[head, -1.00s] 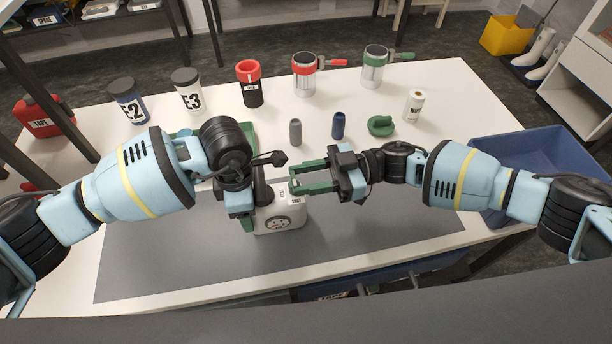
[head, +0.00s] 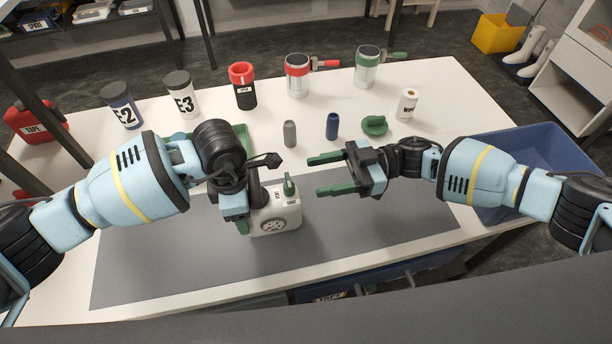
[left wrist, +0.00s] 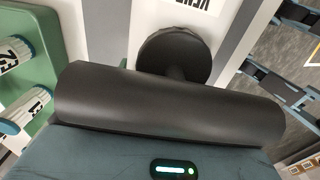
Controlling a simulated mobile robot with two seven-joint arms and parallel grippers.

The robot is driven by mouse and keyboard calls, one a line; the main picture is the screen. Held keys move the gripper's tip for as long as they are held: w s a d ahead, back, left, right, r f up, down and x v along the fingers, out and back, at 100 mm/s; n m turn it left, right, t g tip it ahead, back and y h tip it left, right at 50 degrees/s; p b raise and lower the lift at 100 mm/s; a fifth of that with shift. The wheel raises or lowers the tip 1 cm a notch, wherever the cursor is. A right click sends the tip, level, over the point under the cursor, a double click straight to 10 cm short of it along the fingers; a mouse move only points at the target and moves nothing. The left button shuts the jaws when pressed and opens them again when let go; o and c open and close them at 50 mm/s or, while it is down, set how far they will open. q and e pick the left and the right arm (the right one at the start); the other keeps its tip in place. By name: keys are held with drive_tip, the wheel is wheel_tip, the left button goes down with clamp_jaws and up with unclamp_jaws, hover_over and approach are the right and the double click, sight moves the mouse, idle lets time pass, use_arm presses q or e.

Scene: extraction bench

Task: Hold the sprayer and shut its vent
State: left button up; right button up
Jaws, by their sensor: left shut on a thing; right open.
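The sprayer (head: 276,219) is a white body with a round dial-like mark, standing on the grey mat, with a black nozzle (head: 263,161) above. A green vent lever (head: 290,185) sticks up on its top right, beside a small label reading SHUT. My left gripper (head: 244,222) is shut on the sprayer at its left side; its fingers are mostly hidden by the arm. The left wrist view shows the white top with a partly cut-off label and a round black part (left wrist: 174,54). My right gripper (head: 322,175) is open and empty, right of the lever and apart from it.
Grey and blue cylinders (head: 332,127), a green ring-like piece (head: 374,125) and a white WIPE roll (head: 407,104) stand behind. Several canisters line the back. A green tray (head: 243,138) lies behind my left arm. A blue bin (head: 512,150) is at right. The mat's right part is clear.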

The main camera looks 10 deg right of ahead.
drive_tip(key=d, duration=0.7)
drive_tip(key=shift+w, duration=0.35)
drive_tip(key=shift+a, duration=0.1)
use_arm(q)
drive_tip(key=o, duration=1.3)
drive_tip(key=shift+r, duration=0.15)
wheel_tip(320, 180, up, 12)
drive_tip(key=shift+f, duration=0.1)
